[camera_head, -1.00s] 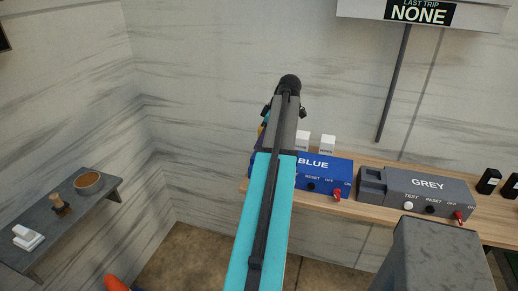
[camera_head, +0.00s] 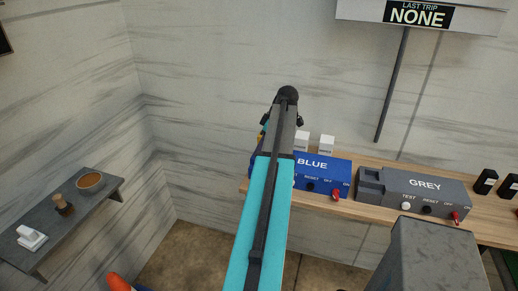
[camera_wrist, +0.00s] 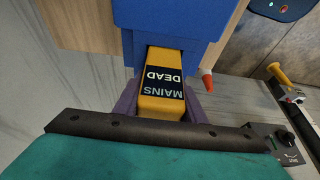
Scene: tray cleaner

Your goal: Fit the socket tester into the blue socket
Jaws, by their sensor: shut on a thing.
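The socket tester (camera_wrist: 162,105) is a yellow block with a black "MAINS DEAD" label, seen in the wrist view. My gripper (camera_wrist: 162,100) is shut on it, with a purple finger on each side. The tester's far end is at the opening in the blue socket box (camera_wrist: 180,22) and appears partly inside it; how deep cannot be told. In the head view the blue box (camera_head: 325,170), marked "BLUE" with a red switch, sits on the wooden bench.
A grey box (camera_head: 425,184) marked "GREY" stands right of the blue one on the bench (camera_head: 365,212). White blocks (camera_head: 326,142) stand behind the blue box. A shelf (camera_head: 62,235) at the left holds a bowl (camera_head: 90,181), a brush and a white item.

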